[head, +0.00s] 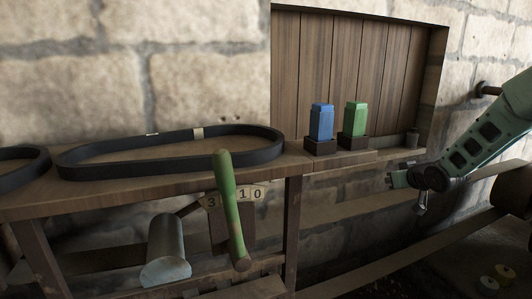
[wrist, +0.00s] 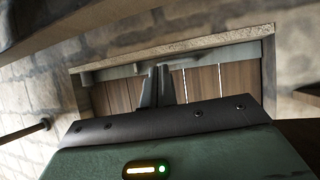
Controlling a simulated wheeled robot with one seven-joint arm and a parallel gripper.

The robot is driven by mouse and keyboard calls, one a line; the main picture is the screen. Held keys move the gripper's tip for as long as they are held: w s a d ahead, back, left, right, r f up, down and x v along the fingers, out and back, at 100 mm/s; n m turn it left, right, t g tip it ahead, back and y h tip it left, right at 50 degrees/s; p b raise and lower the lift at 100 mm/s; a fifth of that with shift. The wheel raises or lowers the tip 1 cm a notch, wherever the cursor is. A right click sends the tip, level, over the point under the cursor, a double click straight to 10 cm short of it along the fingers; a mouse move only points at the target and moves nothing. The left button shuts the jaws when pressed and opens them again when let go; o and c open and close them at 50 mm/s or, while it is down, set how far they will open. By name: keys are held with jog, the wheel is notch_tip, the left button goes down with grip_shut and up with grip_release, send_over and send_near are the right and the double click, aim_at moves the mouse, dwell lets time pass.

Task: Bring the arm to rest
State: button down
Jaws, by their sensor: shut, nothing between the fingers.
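My arm (head: 488,135) reaches in from the right edge of the head view, to the right of the wooden bench (head: 170,190). My gripper (head: 392,180) is at its lower left end, apart from the bench items. In the wrist view my gripper (wrist: 158,86) has its two dark fingers close together, with nothing held between them. The fingers point toward the wooden-plank panel (wrist: 200,82) in the stone wall.
A black belt (head: 170,158) lies on the bench, with part of another belt (head: 22,165) at left. A blue block (head: 321,122) and a green block (head: 354,119) stand in dark holders. A green-handled hammer (head: 230,200) hangs in front. A round post (head: 514,195) is at right.

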jog(key=s+a+m+g, duration=0.1)
jog(key=s+a+g, duration=0.15)
jog(key=s, duration=0.95)
jog(key=s+a+g+h, duration=0.15)
jog(key=s+g, duration=0.25)
jog(key=s, duration=0.7)
jog(key=s+a+m+g, duration=0.1)
jog(key=s+a+g, duration=0.15)
jog(key=s, duration=0.95)
jog(key=s+a+r+n+g+p, duration=0.1)
jog(key=s+a+r+n+p, duration=0.2)
jog(key=s+a, duration=0.4)
jog(key=s+a+r+n+g+p, duration=0.2)
jog(key=s+a+r+n+p, duration=0.2)
jog(key=a, duration=0.7)
jog(key=s+r+p, duration=0.1)
jog(key=s+r, duration=0.1)
jog(key=s, duration=0.1)
jog(key=shift+r+y, duration=0.3)
jog(key=shift+y, duration=0.05)
